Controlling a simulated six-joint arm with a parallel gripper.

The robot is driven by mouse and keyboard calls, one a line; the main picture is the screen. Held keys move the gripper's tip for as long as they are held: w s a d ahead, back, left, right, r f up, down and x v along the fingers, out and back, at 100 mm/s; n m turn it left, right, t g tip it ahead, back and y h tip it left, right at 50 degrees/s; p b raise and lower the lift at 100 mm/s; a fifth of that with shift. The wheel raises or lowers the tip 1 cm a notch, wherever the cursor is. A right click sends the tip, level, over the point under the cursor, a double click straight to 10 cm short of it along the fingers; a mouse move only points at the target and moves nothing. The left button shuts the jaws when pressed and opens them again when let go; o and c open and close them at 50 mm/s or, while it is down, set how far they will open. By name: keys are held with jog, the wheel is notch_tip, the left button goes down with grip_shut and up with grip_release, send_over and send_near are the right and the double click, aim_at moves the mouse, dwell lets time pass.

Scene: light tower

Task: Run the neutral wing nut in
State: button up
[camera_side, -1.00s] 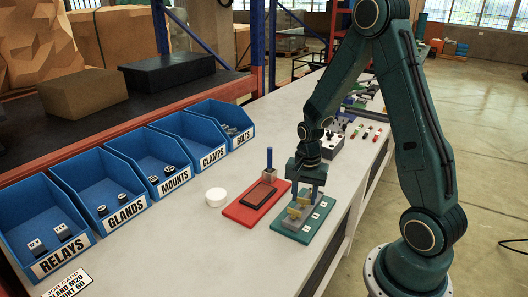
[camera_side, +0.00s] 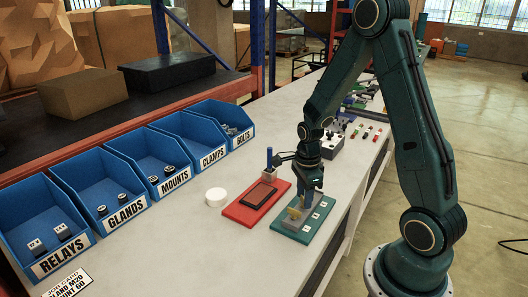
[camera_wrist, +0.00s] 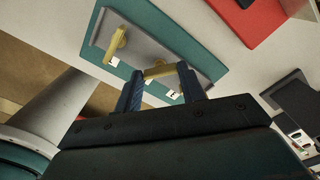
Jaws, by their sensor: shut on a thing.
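A grey terminal block (camera_wrist: 150,45) stands on a teal board (camera_side: 290,232) and carries yellow wing nuts. One wing nut (camera_wrist: 117,42) stands free of my gripper, at the left in the wrist view; it also shows in the side view (camera_side: 294,212). My gripper (camera_wrist: 160,82) is shut on another yellow wing nut (camera_wrist: 158,71), which spans between the two blue fingers. In the side view my gripper (camera_side: 309,205) points down over the block and hides the held nut. White labels sit along the board; their lettering is too small to read.
A red board (camera_side: 238,212) with a dark rectangular part lies left of the teal board. A white round item (camera_side: 216,197) sits farther left. Blue bins (camera_side: 115,205) line the table's left side. A grey control box (camera_side: 329,145) stands behind my gripper.

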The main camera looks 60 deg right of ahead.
jog(key=m, duration=0.6)
jog(key=shift+w, duration=0.1)
jog(key=shift+m, duration=0.3)
jog(key=o, duration=1)
jog(key=shift+r, duration=0.15)
notch_tip(320, 180, up, 14)
jog(key=shift+f, duration=0.2)
dwell(0.5)
